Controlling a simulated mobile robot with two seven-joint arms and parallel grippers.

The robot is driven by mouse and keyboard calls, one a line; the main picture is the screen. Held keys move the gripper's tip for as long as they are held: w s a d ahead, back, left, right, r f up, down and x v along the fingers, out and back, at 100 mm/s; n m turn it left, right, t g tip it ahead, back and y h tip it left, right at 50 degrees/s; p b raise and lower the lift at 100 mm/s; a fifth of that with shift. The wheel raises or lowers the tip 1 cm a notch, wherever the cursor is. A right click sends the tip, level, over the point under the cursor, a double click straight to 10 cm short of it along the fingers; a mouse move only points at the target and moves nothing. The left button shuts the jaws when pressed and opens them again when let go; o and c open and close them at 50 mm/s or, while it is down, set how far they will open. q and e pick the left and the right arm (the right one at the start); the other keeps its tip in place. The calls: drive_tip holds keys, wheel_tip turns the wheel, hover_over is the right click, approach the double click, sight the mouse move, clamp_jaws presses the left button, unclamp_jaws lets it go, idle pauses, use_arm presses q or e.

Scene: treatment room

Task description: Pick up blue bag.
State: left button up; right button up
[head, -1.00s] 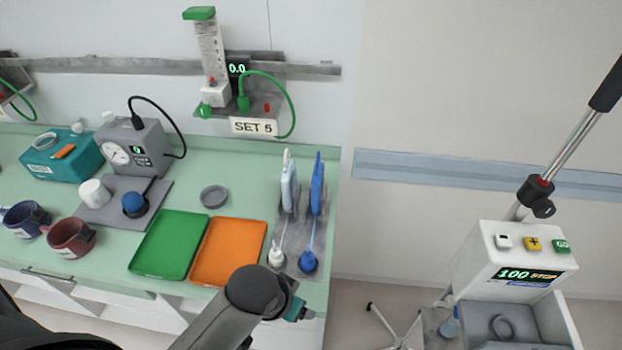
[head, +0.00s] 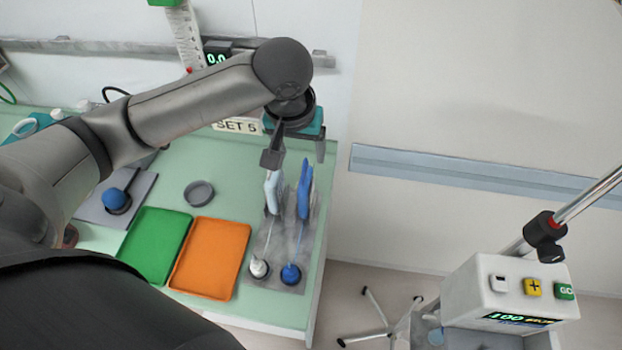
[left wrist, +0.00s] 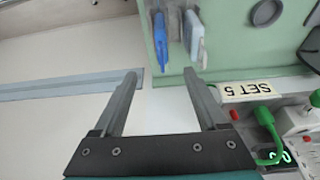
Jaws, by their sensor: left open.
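The blue bag (head: 305,190) stands upright on a grey mat (head: 290,284) at the right end of the green counter, with a thin line running to a blue bulb (head: 291,274). It also shows in the left wrist view (left wrist: 161,40), near the counter edge. A pale, whitish-blue bag (head: 272,192) stands just left of it, with a white bulb (head: 259,268). My left gripper (head: 297,157) is open and empty, above and behind the bags toward the wall; its fingers (left wrist: 168,82) are spread wide in the left wrist view. My right gripper is not in view.
An orange tray (head: 211,260) and a green tray (head: 156,246) lie left of the mat. A grey ring-shaped dish (head: 199,193) sits behind them. The SET 5 sign (head: 236,126) hangs close to my left gripper. A white device (head: 508,292) stands at the right, off the counter.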

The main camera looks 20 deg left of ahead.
sight(305, 180)
use_arm(q)
drive_tip(key=x, duration=0.6)
drive_tip(key=b+x, duration=0.1)
drive_tip(key=x, duration=0.2)
drive_tip(key=shift+w+a+f, duration=0.1)
drive_tip(key=shift+a+f, duration=0.15)
drive_tip(key=shift+a, duration=0.05)
drive_tip(key=x, duration=0.4)
drive_tip(key=shift+s+d+f, duration=0.1)
drive_tip(key=shift+s+d, duration=0.1)
drive_tip(key=shift+s, duration=0.05)
drive_tip(key=shift+w+f, duration=0.15)
drive_tip(key=shift+f, duration=0.45)
drive_tip(key=shift+c, duration=0.2)
clamp_jaws()
drive_tip(key=shift+r, duration=0.1)
